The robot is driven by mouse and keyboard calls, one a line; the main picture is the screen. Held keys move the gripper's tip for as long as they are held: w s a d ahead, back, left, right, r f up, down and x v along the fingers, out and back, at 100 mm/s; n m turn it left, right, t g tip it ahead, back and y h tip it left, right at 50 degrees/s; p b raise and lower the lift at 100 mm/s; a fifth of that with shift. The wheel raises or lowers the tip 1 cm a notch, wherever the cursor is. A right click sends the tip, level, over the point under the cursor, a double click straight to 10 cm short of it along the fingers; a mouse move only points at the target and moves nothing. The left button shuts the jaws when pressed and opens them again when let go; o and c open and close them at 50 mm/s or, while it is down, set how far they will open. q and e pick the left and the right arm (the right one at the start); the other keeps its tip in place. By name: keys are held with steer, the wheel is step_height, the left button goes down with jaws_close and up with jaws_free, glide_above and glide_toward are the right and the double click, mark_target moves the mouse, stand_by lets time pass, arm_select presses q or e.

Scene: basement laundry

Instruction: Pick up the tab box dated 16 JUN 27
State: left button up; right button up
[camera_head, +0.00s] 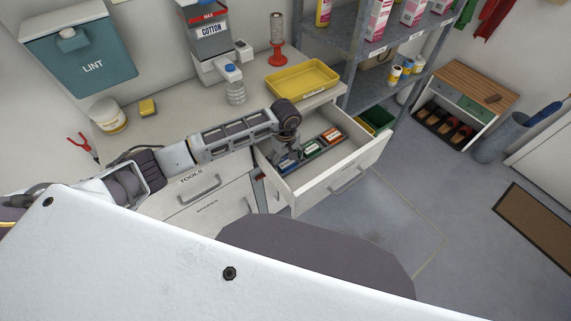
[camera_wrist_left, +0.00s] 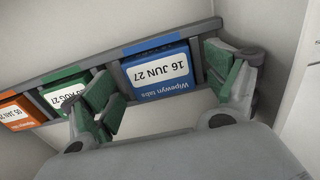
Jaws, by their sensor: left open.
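The blue tab box (camera_wrist_left: 157,72) dated 16 JUN 27 stands in a grey rack (camera_wrist_left: 203,75) inside the open drawer. My left gripper (camera_wrist_left: 168,90) is open, with its green-padded fingers on either side of the blue box and apart from each other. I cannot tell whether the pads touch the box. A green tab box (camera_wrist_left: 62,92) dated in AUG 27 is beside it, partly hidden by a finger. An orange tab box (camera_wrist_left: 18,112) dated 05 JAN is at the left edge. In the head view my left gripper (camera_head: 288,160) reaches down into the drawer (camera_head: 345,165). My right gripper is not in view.
A yellow tray (camera_head: 302,80) and a bottle (camera_head: 235,88) stand on the counter behind the drawer. Grey shelving (camera_head: 350,50) rises just right of the counter.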

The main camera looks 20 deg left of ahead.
arm_select(q)
steer(key=c, duration=1.1)
